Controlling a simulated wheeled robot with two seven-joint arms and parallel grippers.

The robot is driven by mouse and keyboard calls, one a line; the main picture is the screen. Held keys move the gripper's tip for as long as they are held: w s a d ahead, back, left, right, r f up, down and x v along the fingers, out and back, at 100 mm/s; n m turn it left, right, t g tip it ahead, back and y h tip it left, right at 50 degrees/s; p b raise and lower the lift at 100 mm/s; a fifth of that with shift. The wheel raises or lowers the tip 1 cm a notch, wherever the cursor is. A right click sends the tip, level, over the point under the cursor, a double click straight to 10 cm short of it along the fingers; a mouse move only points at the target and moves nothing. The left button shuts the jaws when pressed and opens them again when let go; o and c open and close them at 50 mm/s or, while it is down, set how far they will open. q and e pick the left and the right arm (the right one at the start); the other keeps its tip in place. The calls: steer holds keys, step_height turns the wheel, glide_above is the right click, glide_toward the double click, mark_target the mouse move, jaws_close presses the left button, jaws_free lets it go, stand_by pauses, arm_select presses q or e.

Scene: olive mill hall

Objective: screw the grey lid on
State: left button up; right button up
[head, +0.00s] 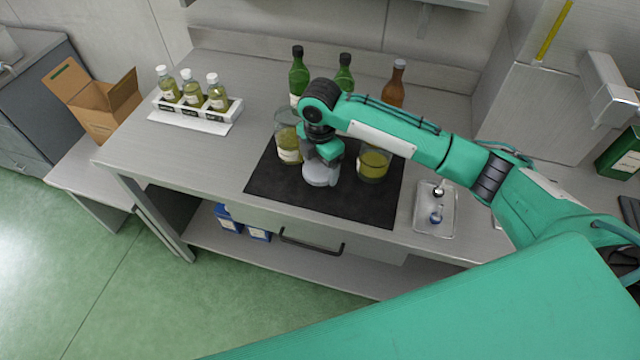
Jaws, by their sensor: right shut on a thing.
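My right gripper (321,158) points down over the black mat (270,190) on the bench. It is shut on a pale grey round thing, which looks like the grey lid (319,177). The gripper hides its upper part, and I cannot tell whether it touches the mat. A glass jar with a white label and yellow-green contents (289,155) stands just left of the gripper, partly hidden by it. A wider glass jar with yellow-green contents (374,165) stands to the right. My left gripper is not in view.
Green bottles (299,75) and a brown bottle (394,90) stand behind the mat. A white rack (200,117) with small capped bottles is at the left, near an open cardboard box (105,105). A metal tray (435,212) with small items lies right of the mat.

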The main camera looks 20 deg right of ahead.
mark_target(320, 168)
step_height(320, 168, up, 10)
steer(key=b, duration=0.1)
steer(key=shift+f+b, duration=0.15)
steer(key=shift+b, duration=0.15)
